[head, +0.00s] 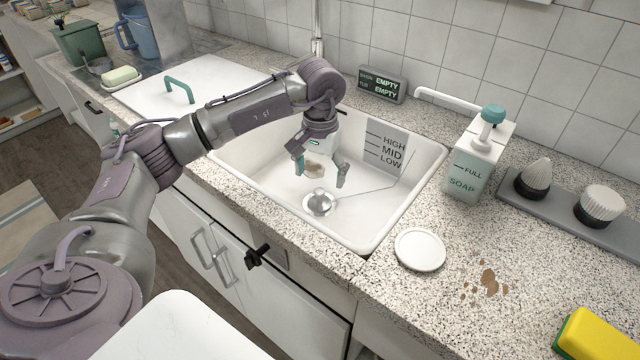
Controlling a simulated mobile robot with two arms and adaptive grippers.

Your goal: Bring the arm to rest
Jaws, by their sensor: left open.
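My left arm reaches in from the left and bends down over the white sink basin (253,165). My left gripper (321,175) hangs inside the basin, pointing down, with its two fingers spread apart. I see nothing held between the fingers. The metal drain piece (319,202) on the basin floor is just below the fingertips; I cannot tell whether they touch it. My right gripper is not in view.
Right of the sink are a soap dispenser (470,172), a white round lid (419,249), a brown spill (488,283), brushes on a grey holder (570,217) and a yellow-green sponge (597,337). A display box (382,84) stands behind. A white lid with a green handle (180,90) lies left.

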